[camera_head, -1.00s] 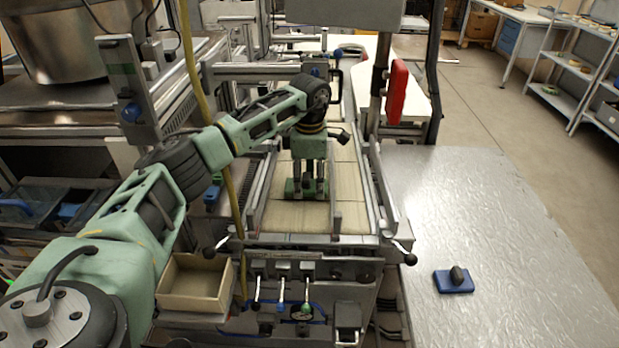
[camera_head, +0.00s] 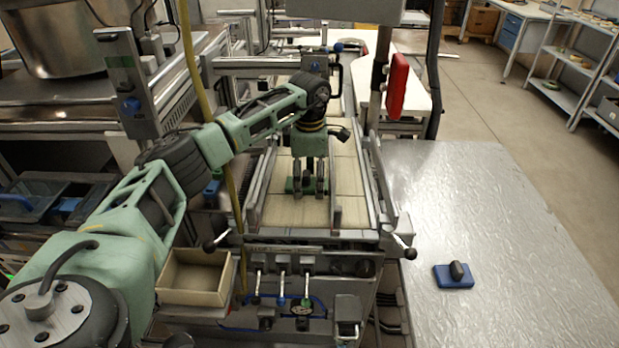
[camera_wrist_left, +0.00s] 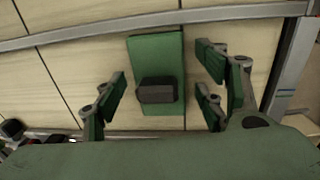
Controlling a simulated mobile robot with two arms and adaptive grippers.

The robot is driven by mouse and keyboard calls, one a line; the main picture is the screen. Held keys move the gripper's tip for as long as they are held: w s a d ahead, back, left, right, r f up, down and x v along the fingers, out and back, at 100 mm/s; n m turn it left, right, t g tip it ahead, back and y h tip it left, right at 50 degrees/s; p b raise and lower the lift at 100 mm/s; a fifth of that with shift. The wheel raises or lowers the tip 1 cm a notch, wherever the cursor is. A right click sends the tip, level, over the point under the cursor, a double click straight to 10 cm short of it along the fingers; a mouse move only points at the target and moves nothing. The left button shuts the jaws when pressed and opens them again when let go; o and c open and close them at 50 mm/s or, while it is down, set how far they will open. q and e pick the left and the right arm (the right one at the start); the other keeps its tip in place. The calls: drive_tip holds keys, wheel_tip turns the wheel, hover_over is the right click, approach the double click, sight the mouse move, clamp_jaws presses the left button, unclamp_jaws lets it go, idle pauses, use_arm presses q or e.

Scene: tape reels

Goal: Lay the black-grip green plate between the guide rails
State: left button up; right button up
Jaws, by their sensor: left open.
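The green plate (camera_wrist_left: 156,60) with its black grip (camera_wrist_left: 157,91) lies flat on the light tiled bed (camera_wrist_left: 55,60) between two metal guide rails. In the head view the plate (camera_head: 290,186) shows only in part behind my gripper. My left gripper (camera_head: 308,190) points down over the plate. In the left wrist view its fingers (camera_wrist_left: 160,95) are spread on both sides of the black grip, apart from it. One guide rail (camera_wrist_left: 150,26) runs across the top of that view. The left rail (camera_head: 261,190) and right rail (camera_head: 336,205) show in the head view. My right gripper is not in view.
A blue plate (camera_head: 446,279) with a dark grip lies on the metal table (camera_head: 500,220) at the right. An empty cardboard box (camera_head: 195,278) sits at the front left. A yellow hose (camera_head: 189,60) hangs near my left arm. Levers line the machine's front.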

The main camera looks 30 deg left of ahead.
sight(310, 174)
use_arm(q)
drive_tip(key=shift+r, duration=0.6)
wheel_tip(310, 174, up, 6)
drive_tip(key=shift+f+b, duration=0.2)
drive_tip(key=shift+b, duration=0.6)
drive_tip(key=shift+r, duration=0.6)
